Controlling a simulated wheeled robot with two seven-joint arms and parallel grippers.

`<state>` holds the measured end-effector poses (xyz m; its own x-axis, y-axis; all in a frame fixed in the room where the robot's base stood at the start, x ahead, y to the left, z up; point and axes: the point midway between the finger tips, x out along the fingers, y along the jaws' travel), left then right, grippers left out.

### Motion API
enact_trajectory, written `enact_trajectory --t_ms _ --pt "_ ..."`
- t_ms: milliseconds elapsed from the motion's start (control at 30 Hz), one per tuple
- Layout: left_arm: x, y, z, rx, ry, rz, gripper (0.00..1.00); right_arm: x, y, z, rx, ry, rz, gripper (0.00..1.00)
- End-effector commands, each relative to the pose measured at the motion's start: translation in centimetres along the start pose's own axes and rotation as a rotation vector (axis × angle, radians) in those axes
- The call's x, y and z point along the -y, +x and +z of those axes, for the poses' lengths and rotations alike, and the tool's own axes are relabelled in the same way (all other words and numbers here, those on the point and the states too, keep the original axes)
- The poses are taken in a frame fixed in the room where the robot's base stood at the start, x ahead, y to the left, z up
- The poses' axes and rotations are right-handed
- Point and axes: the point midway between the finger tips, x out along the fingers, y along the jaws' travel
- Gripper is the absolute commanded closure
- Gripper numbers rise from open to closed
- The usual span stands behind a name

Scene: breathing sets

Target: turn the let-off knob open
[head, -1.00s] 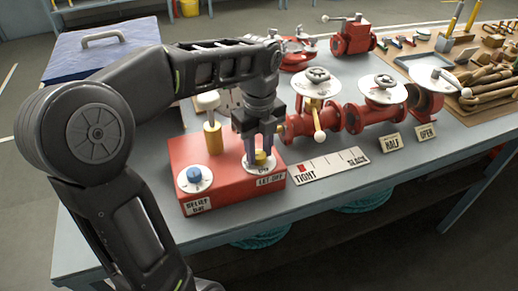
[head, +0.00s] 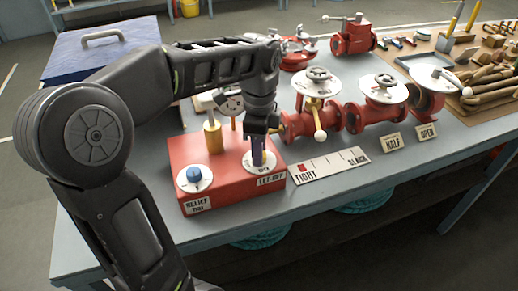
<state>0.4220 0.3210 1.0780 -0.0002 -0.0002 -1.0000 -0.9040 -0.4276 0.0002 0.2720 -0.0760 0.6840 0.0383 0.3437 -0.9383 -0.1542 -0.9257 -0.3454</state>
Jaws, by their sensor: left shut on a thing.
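The let-off knob sits on a white round dial (head: 249,167) at the right end of a red box (head: 225,178), above a "LET-OFF" label (head: 271,180). My left gripper (head: 259,160) points down onto the dial and is shut on the knob. Its fingers show nearly edge-on and hide the knob. My right gripper is not in view.
A blue relief knob (head: 194,174) on its own dial stands at the box's left end. Behind are a brass post (head: 213,138) and a round gauge (head: 230,104). A "TIGHT–SLACK" scale (head: 332,165) and red valves (head: 300,124) lie to the right.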

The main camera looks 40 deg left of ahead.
Motion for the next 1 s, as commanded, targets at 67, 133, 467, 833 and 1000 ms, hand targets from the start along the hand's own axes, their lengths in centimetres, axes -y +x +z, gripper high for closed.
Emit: enact_trajectory --t_ms 67,133,467,833,1000 --pt "0.03 -0.01 -0.04 -0.001 -0.071 -0.002 1.00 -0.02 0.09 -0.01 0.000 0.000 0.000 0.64" --pt "0.02 -0.01 -0.03 -0.001 -0.138 -0.002 1.00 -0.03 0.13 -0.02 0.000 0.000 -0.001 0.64" --pt "-0.01 -0.01 -0.04 -0.001 -0.445 -0.001 1.00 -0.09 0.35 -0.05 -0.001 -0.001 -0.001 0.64" --pt "-0.04 -0.03 -0.01 0.000 -0.676 -0.001 1.00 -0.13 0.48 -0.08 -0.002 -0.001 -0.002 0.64" --pt "-0.04 -0.04 -0.02 0.000 -0.715 -0.001 1.00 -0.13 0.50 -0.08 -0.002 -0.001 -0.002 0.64"
